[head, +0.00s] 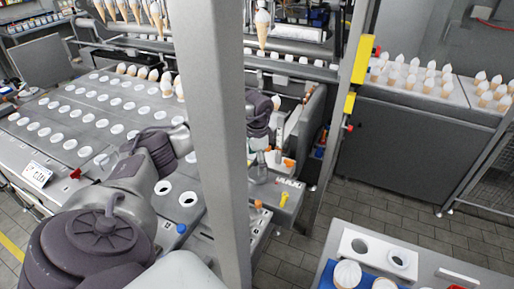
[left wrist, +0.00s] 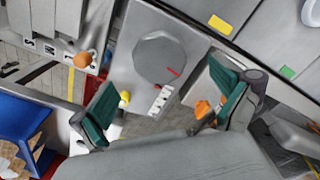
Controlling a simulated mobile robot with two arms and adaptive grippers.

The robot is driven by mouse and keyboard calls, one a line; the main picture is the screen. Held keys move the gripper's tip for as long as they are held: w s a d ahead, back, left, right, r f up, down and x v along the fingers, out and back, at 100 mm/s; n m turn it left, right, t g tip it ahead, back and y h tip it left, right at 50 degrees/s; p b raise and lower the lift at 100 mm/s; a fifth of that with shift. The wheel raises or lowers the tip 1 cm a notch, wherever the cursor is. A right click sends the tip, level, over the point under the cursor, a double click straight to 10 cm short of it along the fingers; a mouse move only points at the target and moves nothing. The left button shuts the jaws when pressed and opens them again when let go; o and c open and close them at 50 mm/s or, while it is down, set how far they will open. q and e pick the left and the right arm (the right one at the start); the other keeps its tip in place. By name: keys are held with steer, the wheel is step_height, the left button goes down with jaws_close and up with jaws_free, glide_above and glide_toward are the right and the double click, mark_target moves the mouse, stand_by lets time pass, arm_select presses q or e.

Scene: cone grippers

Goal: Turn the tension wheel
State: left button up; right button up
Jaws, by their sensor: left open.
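A grey many-sided wheel with a red mark (left wrist: 158,58) sits on a light grey panel in the left wrist view. I take it for the tension wheel; I cannot make it out clearly in the head view. My left gripper (left wrist: 162,82) is open, with its teal-padded fingers set wide on either side below the wheel. Nothing is between the pads, and no contact with the wheel shows. In the head view my left gripper (head: 259,166) is small and partly hidden behind the grey post. My right gripper is not in view.
A grey post (head: 212,130) crosses the head view. Orange knobs (left wrist: 82,60) (left wrist: 203,109) and a yellow knob (left wrist: 125,98) sit near the fingers. A machine deck with round holes (head: 70,115) lies at left, a counter of cones (head: 430,120) at right.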

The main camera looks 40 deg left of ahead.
arm_select(q)
step_height(320, 180, up, 7)
steer(key=shift+r, duration=0.15)
stand_by(0.7)
